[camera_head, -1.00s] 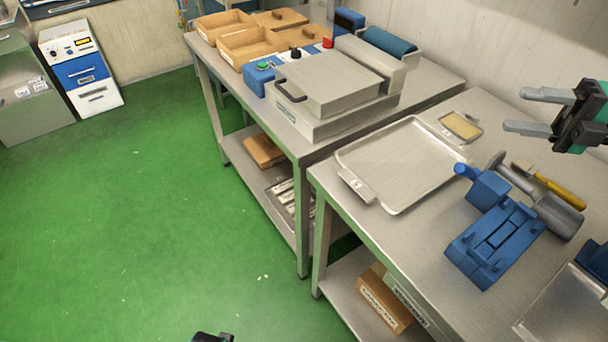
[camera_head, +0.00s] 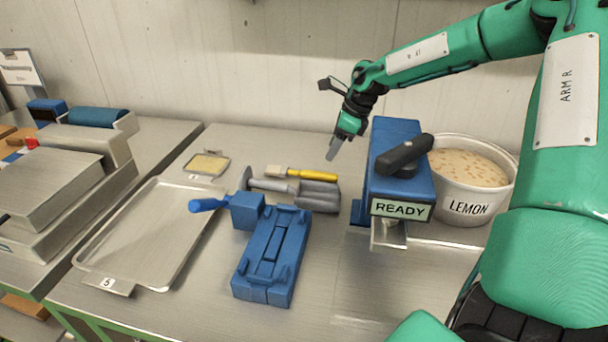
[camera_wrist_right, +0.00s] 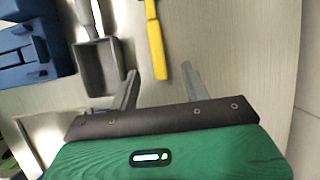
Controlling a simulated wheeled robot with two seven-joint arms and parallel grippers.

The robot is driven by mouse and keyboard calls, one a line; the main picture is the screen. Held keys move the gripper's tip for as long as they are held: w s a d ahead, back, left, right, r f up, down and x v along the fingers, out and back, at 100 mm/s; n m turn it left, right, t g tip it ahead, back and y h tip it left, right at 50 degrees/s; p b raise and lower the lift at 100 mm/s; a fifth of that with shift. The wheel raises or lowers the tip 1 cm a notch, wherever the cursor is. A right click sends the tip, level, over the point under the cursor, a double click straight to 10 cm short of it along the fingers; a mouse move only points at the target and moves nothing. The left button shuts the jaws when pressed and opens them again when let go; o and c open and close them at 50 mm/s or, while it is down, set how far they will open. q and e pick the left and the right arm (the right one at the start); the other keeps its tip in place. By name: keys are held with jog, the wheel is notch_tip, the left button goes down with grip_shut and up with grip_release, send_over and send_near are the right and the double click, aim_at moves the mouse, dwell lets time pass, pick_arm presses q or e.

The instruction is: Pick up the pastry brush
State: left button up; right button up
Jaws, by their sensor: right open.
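My right gripper (camera_head: 335,147) hangs over the table, just beyond the handle end in the head view. In the wrist view its two fingers (camera_wrist_right: 161,85) are apart with nothing held. The brush head is outside the wrist view. My left gripper is not in view.
A blue fixture (camera_head: 270,255) and a large tray (camera_head: 135,230) are to the left. A blue machine marked READY (camera_head: 400,187) and a LEMON tub (camera_head: 465,207) stand to the right. The wall is behind.

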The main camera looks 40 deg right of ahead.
aim_at(317, 172)
jog(key=shift+x, duration=1.65)
jog(key=x, duration=0.4)
jog(key=shift+s+a+p, duration=0.15)
jog(key=shift+a+p, duration=0.05)
jog(key=shift+p, duration=0.15)
jog(key=shift+f, duration=0.2)
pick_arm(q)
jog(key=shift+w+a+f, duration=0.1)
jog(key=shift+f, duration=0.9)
pick_arm(e)
jog(key=shift+a+f, duration=0.1)
jog(key=shift+f, duration=0.1)
